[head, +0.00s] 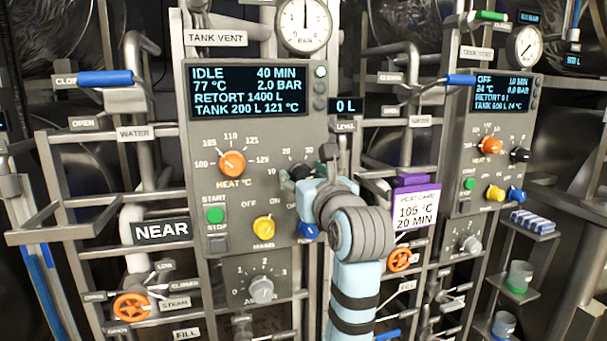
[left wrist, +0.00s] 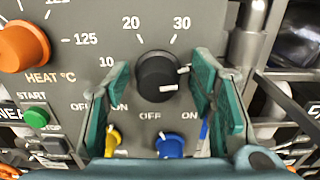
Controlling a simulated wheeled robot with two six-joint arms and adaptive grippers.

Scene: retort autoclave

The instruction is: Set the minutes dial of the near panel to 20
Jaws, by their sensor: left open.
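The minutes dial is a black knob (left wrist: 158,77) on the grey near panel (head: 200,140). In the left wrist view the figures 10, 20 and 30 show around it, and white marking shows on its right side. The near display (head: 249,89) reads IDLE, 40 MIN, 77 °C, 2.0 BAR. My left gripper (left wrist: 161,80) is open, with one teal finger left of the knob and one right of it; I cannot tell whether either touches. In the head view my left gripper (head: 300,178) covers most of the dial. My right gripper is not in view.
The orange heat knob (head: 232,164) is left of the dial. A yellow knob (head: 264,228) and a blue knob (left wrist: 169,145) lie below it. A heat card (head: 415,210) reads 105 °C, 20 MIN. A second panel (head: 490,140) stands at right. Pipes and valve handles surround both.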

